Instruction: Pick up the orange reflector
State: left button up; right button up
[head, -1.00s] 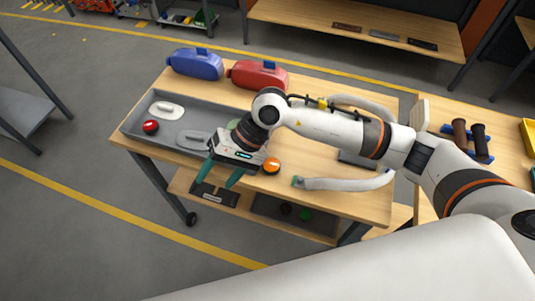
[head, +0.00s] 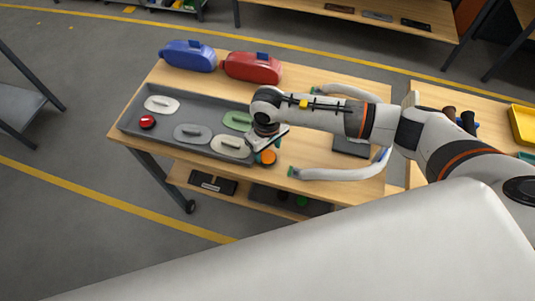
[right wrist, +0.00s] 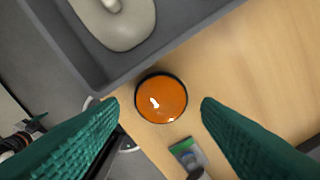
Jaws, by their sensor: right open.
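The orange reflector (head: 268,157) is a round orange disc with a dark rim. It lies on the wooden table top (head: 330,180), just outside the right end of the grey tray (head: 170,139). In the right wrist view the reflector (right wrist: 160,98) sits between the two green fingers, below them and apart from both. My right gripper (right wrist: 160,115) is open and empty, pointing down over the reflector. In the head view its fingers are mostly hidden behind my own wrist. My left gripper is not in view.
The tray holds several grey, white and green handled plates and a red round piece (head: 147,122). A blue container (head: 188,56) and a red container (head: 252,67) stand behind it. A pale curved handle (head: 335,174) lies to the right of the reflector.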

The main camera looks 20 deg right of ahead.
aim_at(268, 157)
jog(key=shift+d+f+p, duration=0.1)
jog(key=shift+f+p, duration=0.45)
jog(key=shift+f, duration=1.25)
jog(key=c, duration=0.7)
